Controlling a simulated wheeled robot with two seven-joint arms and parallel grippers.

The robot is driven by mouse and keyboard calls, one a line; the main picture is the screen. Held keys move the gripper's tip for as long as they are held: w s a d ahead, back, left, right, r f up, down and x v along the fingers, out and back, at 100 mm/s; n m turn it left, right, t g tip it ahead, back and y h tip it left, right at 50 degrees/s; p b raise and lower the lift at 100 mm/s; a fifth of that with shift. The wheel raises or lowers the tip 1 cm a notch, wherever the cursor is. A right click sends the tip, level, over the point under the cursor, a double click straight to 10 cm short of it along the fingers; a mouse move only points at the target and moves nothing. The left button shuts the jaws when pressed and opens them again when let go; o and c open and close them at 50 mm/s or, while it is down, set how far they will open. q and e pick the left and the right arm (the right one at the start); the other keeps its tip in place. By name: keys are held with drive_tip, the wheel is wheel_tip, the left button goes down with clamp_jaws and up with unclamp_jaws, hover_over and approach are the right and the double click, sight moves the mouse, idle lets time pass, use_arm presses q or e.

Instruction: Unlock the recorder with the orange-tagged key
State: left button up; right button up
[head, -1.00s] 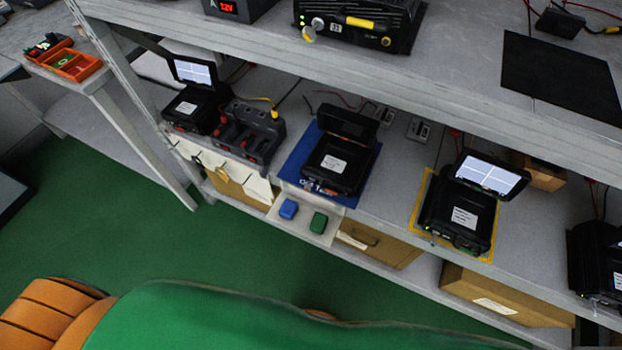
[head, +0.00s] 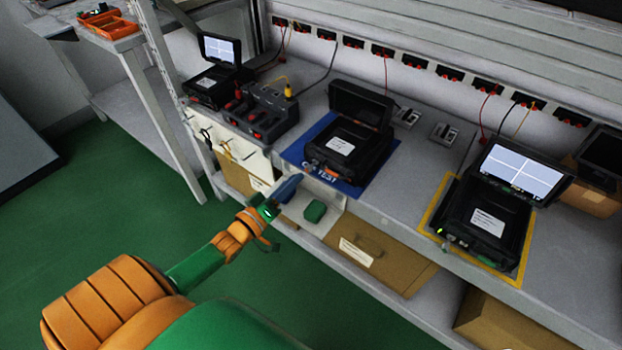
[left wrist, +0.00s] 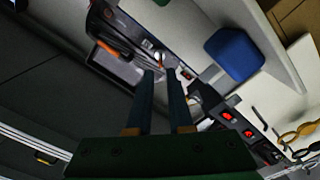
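A black recorder (head: 345,148) stands on a blue mat (head: 296,152) marked TEST, its lid up and screen dark. My left gripper (head: 291,186) is just in front of its near left corner. In the left wrist view its two dark blue fingers (left wrist: 161,73) are apart, with a visible gap. A small shiny part (left wrist: 159,58) shows at the tips; I cannot tell whether it is a key or a lock, or whether they touch it. An orange strip (left wrist: 116,48) lies beyond; I cannot tell whether it is the key's tag. My right gripper is out of view.
A blue block (left wrist: 235,55) and a green block (head: 315,210) sit on a pale ledge below the recorder. Keys (left wrist: 300,138) hang left of it, below a black switch unit (head: 262,118). Another recorder (head: 483,220) stands on a yellow mat (head: 432,210). Green floor lies open in front.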

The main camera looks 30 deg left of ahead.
sight(313, 162)
use_arm(q)
drive_tip(key=w, duration=0.4)
drive_tip(key=shift+b, duration=0.4)
drive_tip(key=shift+d, duration=0.1)
clamp_jaws()
